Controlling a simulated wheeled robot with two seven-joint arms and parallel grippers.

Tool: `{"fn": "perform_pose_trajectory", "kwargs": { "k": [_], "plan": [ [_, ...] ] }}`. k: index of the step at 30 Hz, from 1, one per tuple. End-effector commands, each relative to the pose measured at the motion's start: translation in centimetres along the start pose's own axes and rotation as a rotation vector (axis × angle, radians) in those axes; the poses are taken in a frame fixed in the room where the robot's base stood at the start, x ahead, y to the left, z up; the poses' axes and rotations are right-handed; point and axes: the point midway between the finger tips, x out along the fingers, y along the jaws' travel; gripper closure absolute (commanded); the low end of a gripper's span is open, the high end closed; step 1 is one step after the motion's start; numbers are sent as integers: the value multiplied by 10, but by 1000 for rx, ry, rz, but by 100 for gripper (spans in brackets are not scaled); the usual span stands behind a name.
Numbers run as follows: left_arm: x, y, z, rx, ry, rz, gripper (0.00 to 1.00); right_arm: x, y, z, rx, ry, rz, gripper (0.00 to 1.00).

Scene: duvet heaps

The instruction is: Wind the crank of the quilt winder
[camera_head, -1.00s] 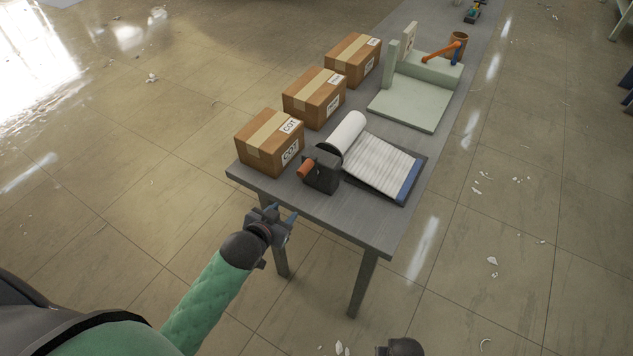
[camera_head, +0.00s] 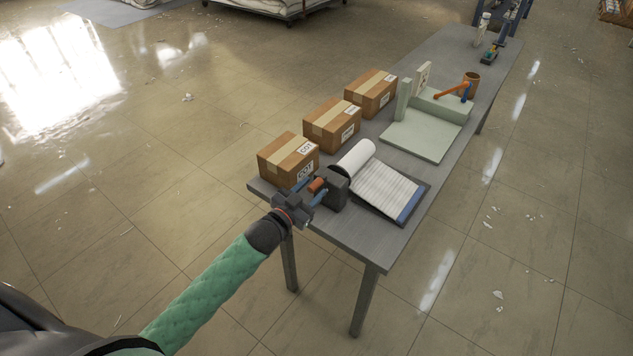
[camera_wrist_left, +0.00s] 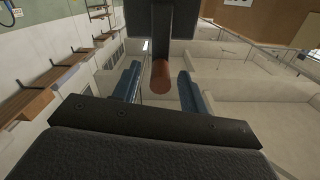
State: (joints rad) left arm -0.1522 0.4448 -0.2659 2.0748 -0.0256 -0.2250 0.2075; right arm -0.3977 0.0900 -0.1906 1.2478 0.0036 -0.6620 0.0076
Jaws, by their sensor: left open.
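The quilt winder stands at the near end of a grey table, with a dark end block (camera_head: 336,186), a white roll (camera_head: 357,157) and a striped quilt sheet (camera_head: 381,188) with a blue edge. Its crank has an orange-brown handle (camera_head: 317,185). My left gripper (camera_head: 314,190) is open with its blue fingers on either side of the handle. In the left wrist view the handle (camera_wrist_left: 161,77) shows end-on between the two open fingers (camera_wrist_left: 160,88), with gaps visible on both sides. My right gripper does not show.
Three cardboard boxes (camera_head: 288,157) line the table's left side. Behind the winder is a pale green stand (camera_head: 424,137) with an orange lever (camera_head: 453,93) and a brown cup (camera_head: 471,81). The grey table (camera_head: 347,242) is bare at its near edge. Open tiled floor surrounds it.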

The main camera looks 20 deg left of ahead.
Motion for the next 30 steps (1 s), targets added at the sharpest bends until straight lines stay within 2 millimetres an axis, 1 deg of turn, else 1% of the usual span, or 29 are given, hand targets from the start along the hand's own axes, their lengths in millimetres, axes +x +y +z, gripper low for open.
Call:
{"fn": "perform_pose_trajectory", "kwargs": {
  "k": [1, 3, 7, 12, 19, 23, 24, 26, 30],
  "plan": [
    [6, -1, -3, 0, 1, 0, 57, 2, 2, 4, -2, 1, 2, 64],
    [13, -1, -2, -1, 0, -1, 57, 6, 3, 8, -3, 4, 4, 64],
    [22, 0, -2, -1, 1, -1, 57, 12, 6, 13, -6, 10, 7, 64],
    [26, 0, 0, -1, 0, 0, 57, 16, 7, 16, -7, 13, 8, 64],
    [26, 0, 0, -1, 0, 0, 57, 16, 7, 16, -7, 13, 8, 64],
    [26, 0, 0, -1, 0, 0, 82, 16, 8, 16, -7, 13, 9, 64],
    [26, 0, 0, -1, 0, 0, 90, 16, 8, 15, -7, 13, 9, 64],
    [26, 0, 0, -1, 0, 0, 100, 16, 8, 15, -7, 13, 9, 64],
    [26, 0, 0, -1, 0, 0, 100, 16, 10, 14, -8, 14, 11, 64]
  ]
}}
